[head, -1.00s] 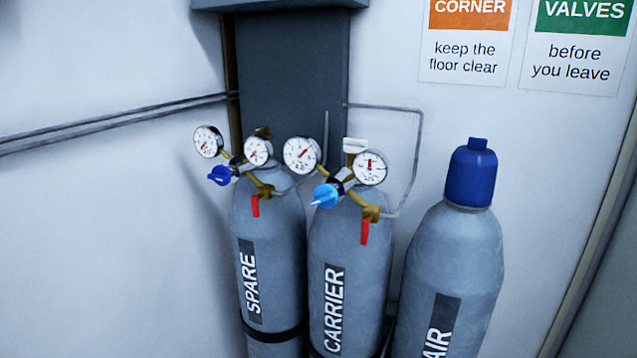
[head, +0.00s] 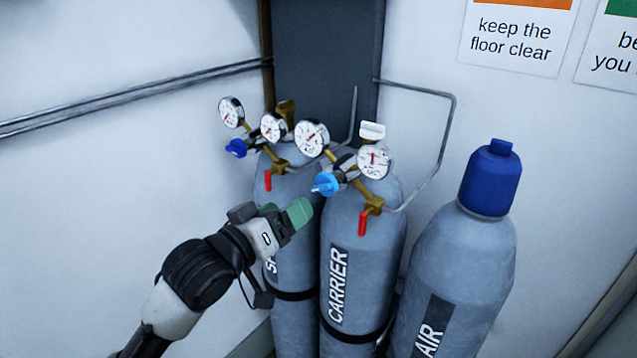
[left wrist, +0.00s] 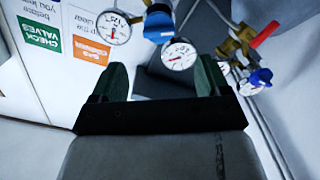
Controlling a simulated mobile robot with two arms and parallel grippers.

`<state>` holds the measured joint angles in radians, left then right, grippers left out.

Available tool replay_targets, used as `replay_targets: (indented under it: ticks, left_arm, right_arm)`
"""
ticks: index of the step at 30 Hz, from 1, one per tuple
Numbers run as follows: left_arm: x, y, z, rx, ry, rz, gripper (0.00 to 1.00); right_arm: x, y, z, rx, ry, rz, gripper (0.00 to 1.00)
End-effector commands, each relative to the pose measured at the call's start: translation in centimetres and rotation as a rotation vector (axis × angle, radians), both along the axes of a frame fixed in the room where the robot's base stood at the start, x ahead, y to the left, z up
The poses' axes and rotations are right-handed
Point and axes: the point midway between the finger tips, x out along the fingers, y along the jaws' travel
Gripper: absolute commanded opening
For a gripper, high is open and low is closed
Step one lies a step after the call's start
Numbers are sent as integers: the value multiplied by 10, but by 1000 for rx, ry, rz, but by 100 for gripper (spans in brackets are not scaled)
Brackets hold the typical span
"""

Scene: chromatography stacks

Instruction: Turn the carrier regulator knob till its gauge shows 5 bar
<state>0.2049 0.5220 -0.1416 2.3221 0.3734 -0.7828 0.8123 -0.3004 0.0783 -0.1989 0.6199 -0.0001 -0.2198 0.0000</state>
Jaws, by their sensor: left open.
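The carrier regulator knob (head: 326,184) is light blue and sits on the front of the regulator atop the CARRIER cylinder (head: 362,240). Its two white gauges are the left one (head: 312,138) and the right one (head: 374,161). The right gauge's needle points roughly upward; its figures are too small to read. My left gripper (head: 299,212) is open and empty, below and left of the knob, apart from it. In the left wrist view the light-blue knob (left wrist: 158,27) shows beyond and between the green fingers, near the top edge. My right gripper is not in view.
The SPARE cylinder (head: 290,244) stands left of the carrier, with a dark-blue knob (head: 236,148) and red lever (head: 268,181). The carrier's red lever (head: 362,223) hangs below its right gauge. The capped AIR cylinder (head: 460,260) stands right. A bent pipe (head: 452,130) rises behind.

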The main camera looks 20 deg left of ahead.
Motion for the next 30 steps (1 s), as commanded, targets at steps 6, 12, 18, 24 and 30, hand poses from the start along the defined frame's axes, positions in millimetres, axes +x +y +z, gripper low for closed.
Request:
replay_targets:
  ticks: [6, 12, 18, 24, 30]
  left_arm:
    - [41, -15, 5, -2, 1, -1, 77]
    - [71, -26, 3, -1, 1, -1, 77]
    - [84, -31, 1, 1, 0, -1, 77]
    - [85, -32, 0, 2, -1, -1, 77]
    - [85, -31, 0, 1, -1, -1, 58]
  right_arm:
    - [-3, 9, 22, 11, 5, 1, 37]
    - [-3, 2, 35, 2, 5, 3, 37]
    - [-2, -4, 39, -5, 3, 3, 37]
    - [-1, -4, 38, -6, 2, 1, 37]
    - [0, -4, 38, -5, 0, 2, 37]
